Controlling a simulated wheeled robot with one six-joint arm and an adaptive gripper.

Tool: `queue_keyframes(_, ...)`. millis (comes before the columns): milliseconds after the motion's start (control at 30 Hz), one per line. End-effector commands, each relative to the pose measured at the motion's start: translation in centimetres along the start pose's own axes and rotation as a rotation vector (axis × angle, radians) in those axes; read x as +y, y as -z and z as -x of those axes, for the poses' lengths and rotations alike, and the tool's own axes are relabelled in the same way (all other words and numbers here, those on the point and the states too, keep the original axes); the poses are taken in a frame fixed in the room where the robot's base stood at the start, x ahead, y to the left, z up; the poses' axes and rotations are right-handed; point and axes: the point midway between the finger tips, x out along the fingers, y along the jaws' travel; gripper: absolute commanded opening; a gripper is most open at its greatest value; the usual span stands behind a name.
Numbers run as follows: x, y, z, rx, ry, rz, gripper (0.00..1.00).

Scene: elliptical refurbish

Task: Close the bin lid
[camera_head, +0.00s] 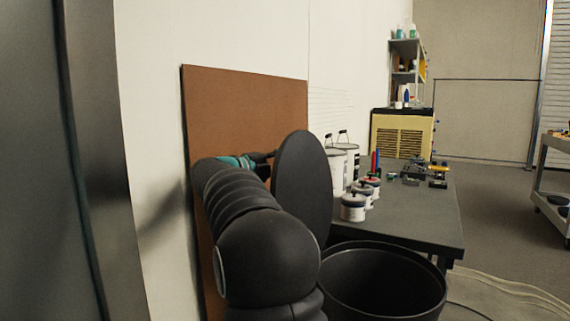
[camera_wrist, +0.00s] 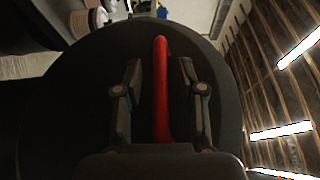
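The black round bin (camera_head: 385,283) stands at the lower middle of the head view, with its mouth open. Its black disc lid (camera_head: 303,185) stands up nearly vertical at the bin's left side. In the wrist view the lid (camera_wrist: 85,95) fills much of the picture, with a red bar handle (camera_wrist: 161,85) down its middle. My gripper (camera_wrist: 160,68) is open, with one finger on each side of the red handle and a visible gap to each. In the head view my gripper (camera_head: 262,160) is at the lid's left side, its fingertips partly hidden by the lid.
A dark table (camera_head: 415,215) stands just behind the bin, with paint cans (camera_head: 354,206) and tools on it. A brown board (camera_head: 245,95) leans on the wall beside my arm. Cables (camera_head: 510,285) lie on the floor to the right.

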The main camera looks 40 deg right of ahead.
Motion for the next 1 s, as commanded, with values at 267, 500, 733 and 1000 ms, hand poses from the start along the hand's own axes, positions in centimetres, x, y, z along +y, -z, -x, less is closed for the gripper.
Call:
queue_keyframes(267,0.0,0.0,0.0,0.0,0.0,0.0,0.07)
queue_keyframes(500,0.0,0.0,0.0,0.0,0.0,0.0,0.0)
queue_keyframes(733,-0.2,0.6,-0.2,0.001,-0.008,-0.021,0.0)
queue_keyframes(1000,-1.3,3.9,-1.5,0.003,-0.058,-0.146,0.0)
